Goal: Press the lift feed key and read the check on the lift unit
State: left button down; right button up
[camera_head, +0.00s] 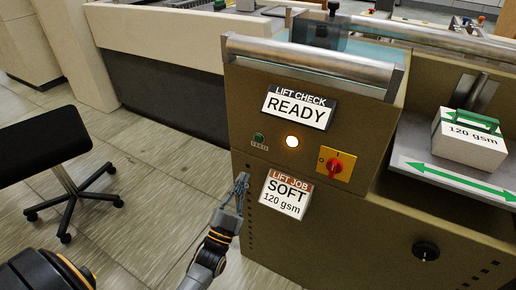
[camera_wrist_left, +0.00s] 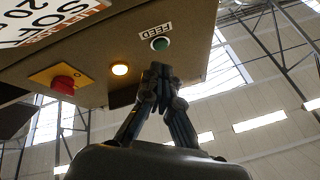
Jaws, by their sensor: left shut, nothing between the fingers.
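The lift unit (camera_head: 240,110) is a brown cabinet with a "LIFT CHECK" display (camera_head: 298,109) that reads "READY". The green feed key (camera_head: 259,138) is on its front above a "FEED" label, left of a lit round lamp (camera_head: 292,142). The key also shows in the left wrist view (camera_wrist_left: 159,44), just beyond the fingertips. My left gripper (camera_head: 243,177) is shut and empty, below the key in the head view; it also shows in the left wrist view (camera_wrist_left: 159,68). I cannot tell any contact with the key. My right gripper is not in view.
A "LIFT JOB" card (camera_head: 285,195) reads "SOFT 120 gsm". A red rotary switch (camera_head: 335,167) on a yellow plate is right of the lamp. A "120 gsm" stack (camera_head: 470,138) lies on a shelf at right. A black stool (camera_head: 45,143) stands left; open floor lies between.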

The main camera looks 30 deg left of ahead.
aim_at(258, 139)
pick_arm(q)
notch_tip(258, 139, up, 6)
jog(key=s+t+b, duration=0.1)
jog(key=s+t, duration=0.1)
jog(key=shift+a+m+t, duration=0.3)
jog(key=shift+a+t, duration=0.1)
jog(key=shift+a, duration=0.05)
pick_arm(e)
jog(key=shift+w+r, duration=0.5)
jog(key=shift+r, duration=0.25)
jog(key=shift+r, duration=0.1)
pick_arm(q)
jog(key=shift+w+d+b, duration=0.1)
jog(key=shift+w+b, duration=1.9)
jog(key=shift+w, duration=2.35)
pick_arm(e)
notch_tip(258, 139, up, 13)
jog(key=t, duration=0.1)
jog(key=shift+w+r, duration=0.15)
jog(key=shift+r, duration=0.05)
pick_arm(q)
jog(key=shift+w, duration=0.2)
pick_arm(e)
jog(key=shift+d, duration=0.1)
